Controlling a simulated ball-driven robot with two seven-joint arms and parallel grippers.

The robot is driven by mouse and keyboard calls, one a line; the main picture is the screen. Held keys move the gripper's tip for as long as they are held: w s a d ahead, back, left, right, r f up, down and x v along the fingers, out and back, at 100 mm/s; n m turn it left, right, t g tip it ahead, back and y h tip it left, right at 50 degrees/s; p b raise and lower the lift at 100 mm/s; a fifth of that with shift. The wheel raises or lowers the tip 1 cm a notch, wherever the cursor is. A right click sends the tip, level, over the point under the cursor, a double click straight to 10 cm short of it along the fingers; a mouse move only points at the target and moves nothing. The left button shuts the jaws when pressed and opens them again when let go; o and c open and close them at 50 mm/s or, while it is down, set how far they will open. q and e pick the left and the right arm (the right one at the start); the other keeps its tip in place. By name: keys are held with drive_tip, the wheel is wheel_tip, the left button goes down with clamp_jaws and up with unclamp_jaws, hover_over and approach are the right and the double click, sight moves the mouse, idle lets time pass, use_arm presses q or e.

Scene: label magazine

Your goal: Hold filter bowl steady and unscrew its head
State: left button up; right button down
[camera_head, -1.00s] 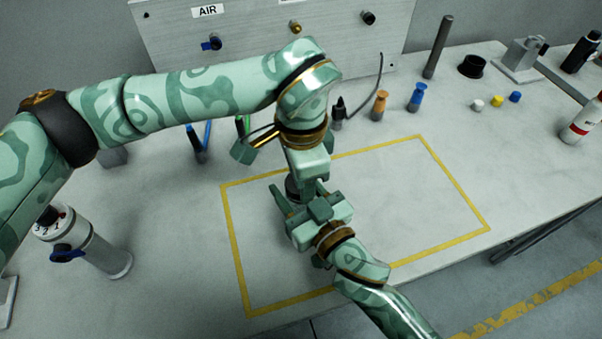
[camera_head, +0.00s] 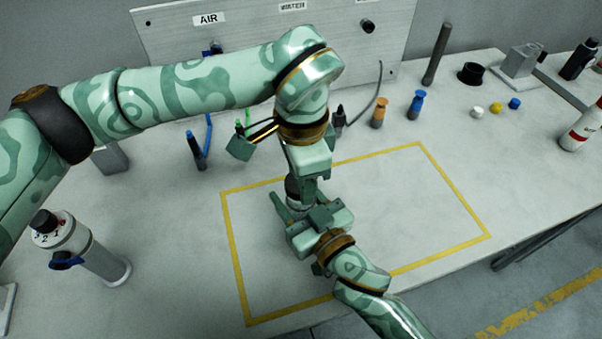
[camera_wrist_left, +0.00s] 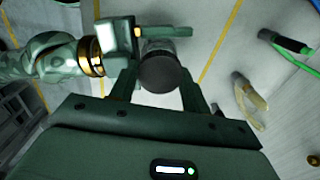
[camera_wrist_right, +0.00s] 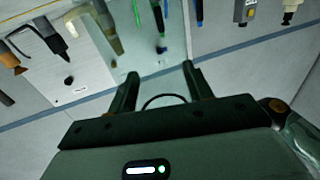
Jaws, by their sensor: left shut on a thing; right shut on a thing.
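The filter stands in the yellow-outlined area, mostly hidden by my grippers. Its dark round head (camera_wrist_left: 162,72) shows between my left gripper's fingers in the left wrist view. My left gripper (camera_head: 301,182) comes down from above and is shut on the head. A pale part of the filter bowl (camera_head: 297,207) shows below the head in the head view. My right gripper (camera_head: 308,213) reaches in from the front right, lower than the left, and is shut around the bowl. In the right wrist view the bowl between the fingers is hard to make out.
A grey panel (camera_head: 350,45) with fittings stands at the back. Blue (camera_head: 198,150) and green tools, an orange (camera_head: 379,112) and a blue piece (camera_head: 416,105) stand before it. A bottle-like unit (camera_head: 90,255) stands at left. The right of the outlined area (camera_head: 420,205) is clear.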

use_arm(q)
drive_tip(key=shift+r, duration=1.95)
use_arm(e)
drive_tip(key=c, duration=0.5)
unclamp_jaws()
drive_tip(key=shift+s+d, duration=0.1)
